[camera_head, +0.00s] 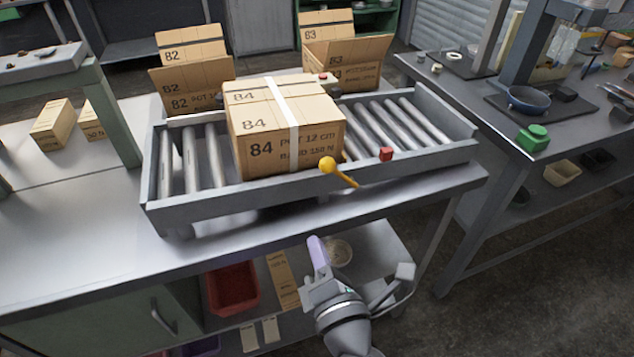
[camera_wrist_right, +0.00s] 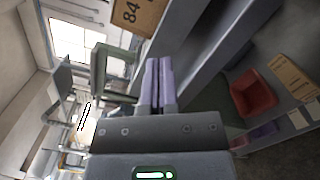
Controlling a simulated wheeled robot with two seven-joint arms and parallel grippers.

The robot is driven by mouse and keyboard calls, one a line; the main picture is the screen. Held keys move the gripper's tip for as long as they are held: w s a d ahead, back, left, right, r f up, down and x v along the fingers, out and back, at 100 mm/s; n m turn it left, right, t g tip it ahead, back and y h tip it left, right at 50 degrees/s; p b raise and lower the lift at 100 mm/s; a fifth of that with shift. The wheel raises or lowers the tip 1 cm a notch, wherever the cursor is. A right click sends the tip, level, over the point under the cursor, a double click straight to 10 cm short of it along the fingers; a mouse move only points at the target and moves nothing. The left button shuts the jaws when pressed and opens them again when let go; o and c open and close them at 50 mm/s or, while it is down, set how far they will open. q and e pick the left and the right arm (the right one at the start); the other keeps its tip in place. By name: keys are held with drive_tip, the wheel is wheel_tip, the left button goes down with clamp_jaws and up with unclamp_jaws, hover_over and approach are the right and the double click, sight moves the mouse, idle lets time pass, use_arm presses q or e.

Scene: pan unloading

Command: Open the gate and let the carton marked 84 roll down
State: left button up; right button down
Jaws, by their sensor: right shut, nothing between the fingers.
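The carton marked 84 (camera_head: 262,140) sits on the roller conveyor (camera_head: 240,205), left of its middle, with a pale tape band over it. Part of it also shows at the top of the right wrist view (camera_wrist_right: 138,14). A lever with a yellow knob (camera_head: 327,164) stands at the front rail, just right of the carton's front face. The gate itself I cannot make out clearly. My right gripper (camera_head: 318,252) is below and in front of the conveyor, apart from the lever. Its purple fingers (camera_wrist_right: 158,82) are together and empty. My left gripper is not in view.
Open cartons marked 82 (camera_head: 190,85) and 83 (camera_head: 345,62) stand behind the conveyor. A red block (camera_head: 386,154) is on the front rail, right of the lever. Rollers right of the carton are bare. A red bin (camera_head: 232,289) sits on the lower shelf.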

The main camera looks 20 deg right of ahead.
drive_tip(key=w+d+r+p, duration=0.2)
drive_tip(key=w+d, duration=0.1)
drive_tip(key=w, duration=0.8)
drive_tip(key=shift+d, duration=0.3)
drive_tip(key=shift+r, duration=0.1)
drive_tip(key=shift+d+r+m, duration=0.2)
drive_tip(key=shift+r+m, duration=0.1)
drive_tip(key=shift+m, duration=0.1)
